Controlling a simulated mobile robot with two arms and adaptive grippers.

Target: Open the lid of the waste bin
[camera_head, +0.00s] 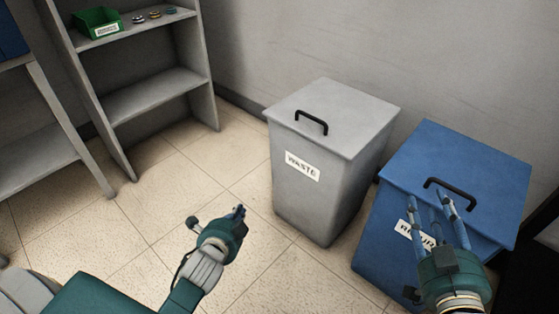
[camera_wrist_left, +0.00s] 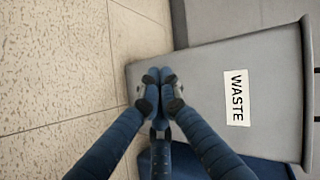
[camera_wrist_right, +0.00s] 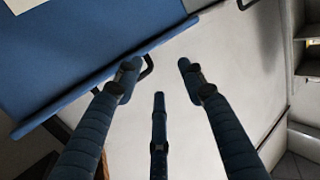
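The grey waste bin (camera_head: 308,195) stands upright, with a white WASTE label. Its grey lid (camera_head: 350,103) lies shut on top and carries a black handle (camera_head: 311,121). In the left wrist view the bin's front (camera_wrist_left: 200,75) shows with the label sideways. My left gripper (camera_head: 239,213) is in front of and left of the bin, below lid level and apart from the handle. Its fingertips (camera_wrist_left: 160,92) are together with nothing visible between them. My right gripper (camera_head: 430,199) is over the blue bin, fingers apart (camera_wrist_right: 158,77) and empty, near that bin's handle; contact cannot be told.
The blue bin (camera_head: 375,235) stands just right of the waste bin, its lid shut with a black handle (camera_head: 455,188). Grey shelves (camera_head: 155,95) at the back left hold a green box (camera_head: 97,22) and several small rings. Tiled floor (camera_head: 150,215) is clear left of the waste bin.

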